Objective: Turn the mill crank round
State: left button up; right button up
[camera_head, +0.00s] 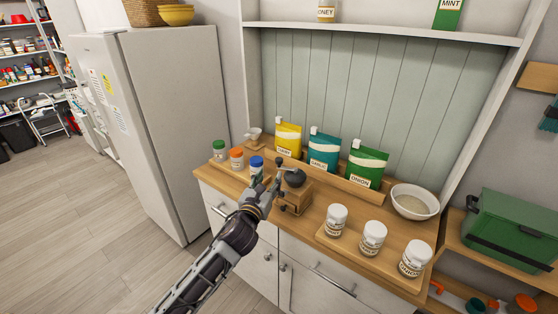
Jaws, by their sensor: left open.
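The mill (296,195) stands on the wooden counter (312,222), with a wooden box body and a dark rounded top. A thin crank arm seems to run left from the top, but it is small and partly hidden by my gripper. My left gripper (268,180) is open, just left of the mill's top at about crank height. I cannot tell whether its fingers touch the crank or are around its knob. My right gripper is not in view.
Jars with green (219,150), orange (236,158) and blue (256,166) lids stand left of the mill. Yellow (288,139), teal (323,152) and green (367,166) pouches stand behind it. White jars (373,238) stand on a board at right, near a white bowl (414,202).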

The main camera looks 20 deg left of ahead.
aim_at(278, 162)
pick_arm(q)
jog(key=shift+w+p, duration=0.6)
jog(key=shift+w, duration=5.45)
jog(key=shift+c, duration=0.5)
grip_shut()
